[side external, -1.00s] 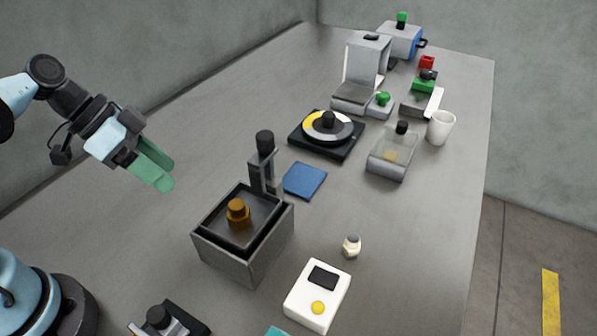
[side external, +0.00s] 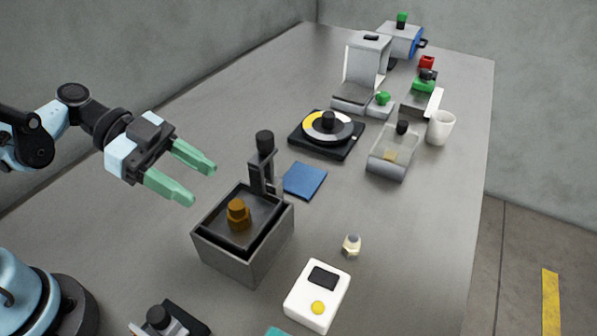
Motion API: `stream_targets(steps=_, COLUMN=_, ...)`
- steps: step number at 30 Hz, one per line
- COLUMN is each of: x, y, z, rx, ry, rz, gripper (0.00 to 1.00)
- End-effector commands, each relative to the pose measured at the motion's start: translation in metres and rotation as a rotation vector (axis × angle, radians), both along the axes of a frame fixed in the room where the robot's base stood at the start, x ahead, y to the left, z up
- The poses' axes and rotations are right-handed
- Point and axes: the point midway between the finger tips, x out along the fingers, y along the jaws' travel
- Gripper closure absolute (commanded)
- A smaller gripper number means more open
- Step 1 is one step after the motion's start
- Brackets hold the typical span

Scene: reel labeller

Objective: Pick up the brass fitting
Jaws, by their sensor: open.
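The brass fitting (side external: 238,215) is a small golden-brown piece with a narrower top. It stands upright inside the open grey box (side external: 225,258), on the dark inner tray. My gripper (side external: 204,184) has two green fingers, spread apart with nothing between them. It is up and to the left of the box, clear of the fitting, with its fingers pointing right and slightly down.
A dark post with a black knob (side external: 265,145) rises at the box's back edge. A blue pad (side external: 305,180), a black turntable device (side external: 327,134), a small cream-and-grey piece (side external: 351,245) and a white device with a yellow button (side external: 317,295) surround the box.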

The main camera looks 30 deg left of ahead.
Motion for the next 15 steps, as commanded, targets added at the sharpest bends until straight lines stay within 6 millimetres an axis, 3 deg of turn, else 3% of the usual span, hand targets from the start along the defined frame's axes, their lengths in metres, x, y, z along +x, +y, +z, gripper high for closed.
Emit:
stream_targets(steps=8, x=0.003, y=-0.015, z=-0.008, rx=0.000, ry=0.001, rz=-0.003, gripper=0.44)
stream_targets(steps=15, x=0.009, y=-0.042, z=-0.022, rx=0.001, ry=0.000, rz=-0.004, gripper=0.44)
